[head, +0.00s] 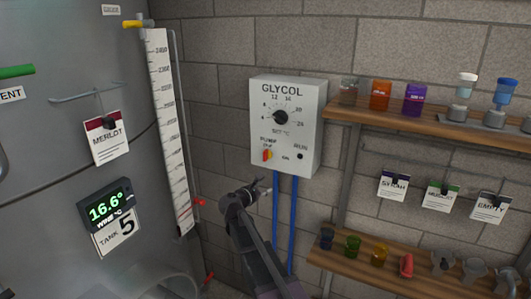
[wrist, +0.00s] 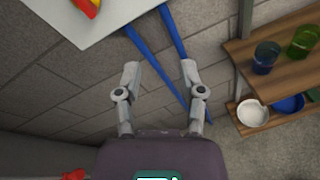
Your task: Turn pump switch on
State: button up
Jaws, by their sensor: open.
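The pump switch (head: 267,155) is a small red and yellow knob low on the left of the white GLYCOL box (head: 312,120) on the brick wall. Its handle appears roughly upright, below the small OFF label; the ON label is to its lower right. The RUN lamp (head: 300,156) is dark. My gripper (head: 264,187) is open and empty, just below the box and the switch. In the wrist view the switch (wrist: 88,6) is cut off by the top edge, up and left of my open gripper (wrist: 159,69).
Two blue pipes (head: 283,215) run down from the box, beside my gripper. Wooden shelves with jars and cups stand at right, the upper (head: 430,122) and lower (head: 385,262). A steel tank (head: 60,150) with a level gauge (head: 168,130) fills the left.

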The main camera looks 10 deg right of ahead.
aim_at(264, 156)
jog(key=w+a+r+n+t, duration=0.3)
jog(key=w+a+r+n, duration=0.1)
jog(key=a+r+n, duration=0.1)
jog(key=shift+a+n+p, duration=0.15)
jog(key=shift+n+p, duration=0.25)
jog(key=shift+w, duration=0.1)
jog(key=x, duration=1.3)
jog(key=shift+w, duration=0.3)
grip_shut()
jog(key=shift+d, duration=0.25)
